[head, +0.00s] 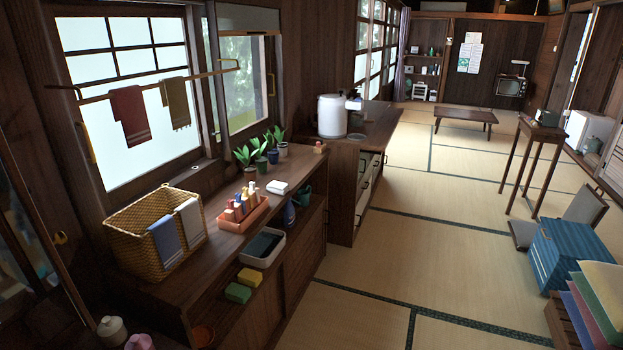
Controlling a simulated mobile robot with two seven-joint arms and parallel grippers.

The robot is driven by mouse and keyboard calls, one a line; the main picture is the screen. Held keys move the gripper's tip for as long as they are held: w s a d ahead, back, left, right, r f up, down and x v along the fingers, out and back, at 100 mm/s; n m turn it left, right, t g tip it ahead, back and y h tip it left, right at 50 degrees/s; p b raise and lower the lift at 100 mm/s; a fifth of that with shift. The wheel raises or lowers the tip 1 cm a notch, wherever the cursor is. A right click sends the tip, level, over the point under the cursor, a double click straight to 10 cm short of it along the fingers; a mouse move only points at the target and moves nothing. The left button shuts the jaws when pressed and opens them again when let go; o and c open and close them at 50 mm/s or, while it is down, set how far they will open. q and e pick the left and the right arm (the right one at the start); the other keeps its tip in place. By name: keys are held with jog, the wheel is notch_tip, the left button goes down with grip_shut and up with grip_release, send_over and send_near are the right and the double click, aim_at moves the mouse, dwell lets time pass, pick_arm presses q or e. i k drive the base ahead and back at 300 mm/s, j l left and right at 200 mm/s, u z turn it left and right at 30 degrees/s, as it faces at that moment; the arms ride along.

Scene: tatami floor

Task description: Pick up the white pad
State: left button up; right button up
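A small white pad (278,187) lies flat on the wooden counter top, just behind the orange-red tray of bottles and in front of the potted plants. It looks like a low block with rounded corners. Nothing covers it in the head view. Neither my left nor my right gripper is in view.
On the counter are a wicker basket (128,254) with cloths, a bottle tray (246,222) and small potted plants (262,160). A grey tub (247,258) and sponges (238,293) sit lower in front. The tatami floor (350,325) to the right is open.

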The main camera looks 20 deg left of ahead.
aim_at(275, 187)
jog(key=i+u, duration=0.1)
jog(key=i, duration=0.6)
jog(key=i+l+u, duration=0.1)
jog(key=i, duration=0.65)
jog(key=i+u, duration=0.4)
jog(key=i+l+u, duration=0.1)
jog(key=u, duration=0.25)
jog(key=i+l+u, duration=0.2)
jog(key=u, duration=0.2)
jog(key=i+l+u, duration=0.35)
jog(key=k+j, duration=0.05)
jog(key=j, duration=0.05)
